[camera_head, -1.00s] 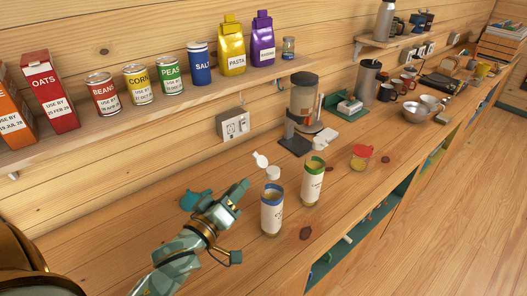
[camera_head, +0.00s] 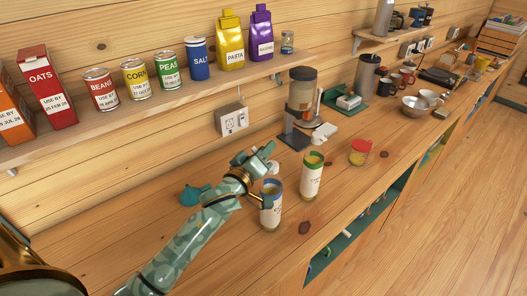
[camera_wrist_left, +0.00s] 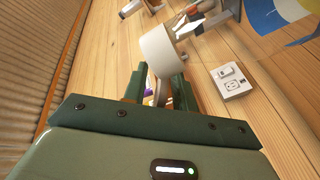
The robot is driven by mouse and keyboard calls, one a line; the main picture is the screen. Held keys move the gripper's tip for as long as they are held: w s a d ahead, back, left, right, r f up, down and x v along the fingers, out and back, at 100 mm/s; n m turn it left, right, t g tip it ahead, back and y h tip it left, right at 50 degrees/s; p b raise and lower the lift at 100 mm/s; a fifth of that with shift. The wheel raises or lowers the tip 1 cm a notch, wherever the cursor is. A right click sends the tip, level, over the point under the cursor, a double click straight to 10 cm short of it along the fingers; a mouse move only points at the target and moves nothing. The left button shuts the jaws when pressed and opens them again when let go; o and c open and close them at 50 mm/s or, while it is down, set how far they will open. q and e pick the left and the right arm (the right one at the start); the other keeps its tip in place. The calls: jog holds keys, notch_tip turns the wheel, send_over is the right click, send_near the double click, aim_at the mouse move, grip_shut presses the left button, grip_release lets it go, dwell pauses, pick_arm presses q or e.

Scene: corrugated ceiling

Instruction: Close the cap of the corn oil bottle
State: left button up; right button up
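Two bottles stand upright on the counter: one with a blue band (camera_head: 270,211) and one with a green band (camera_head: 312,178). Their label text is too small to read, so I cannot tell which is corn oil. A white cap part (camera_head: 273,167) shows at the top of the blue-banded bottle, partly covered by my left gripper (camera_head: 268,172). In the left wrist view a white round piece (camera_wrist_left: 158,51) lies at the fingertips; contact is unclear. The green-banded bottle has its white cap (camera_head: 319,142) flipped up. My right gripper is not in view.
A teal pot (camera_head: 192,195) sits left of the bottles. A red-lidded jar (camera_head: 359,153) stands to the right, and a blender-like appliance (camera_head: 302,95) behind. A shelf (camera_head: 150,104) holds cans and packets above. The counter's front edge is close to the bottles.

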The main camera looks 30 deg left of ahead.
pick_arm(q)
jog(key=c, duration=0.5)
jog(key=shift+d+r+m+p, duration=0.15)
jog(key=shift+m+p, duration=0.75)
jog(key=shift+m, duration=0.25)
jog(key=shift+d+r+m+p, duration=0.1)
jog(key=shift+d+m+p, duration=0.1)
jog(key=shift+m+p, duration=0.8)
jog(key=shift+d+r+m+p, duration=0.15)
jog(key=shift+m+p, duration=0.6)
jog(key=shift+m, duration=0.5)
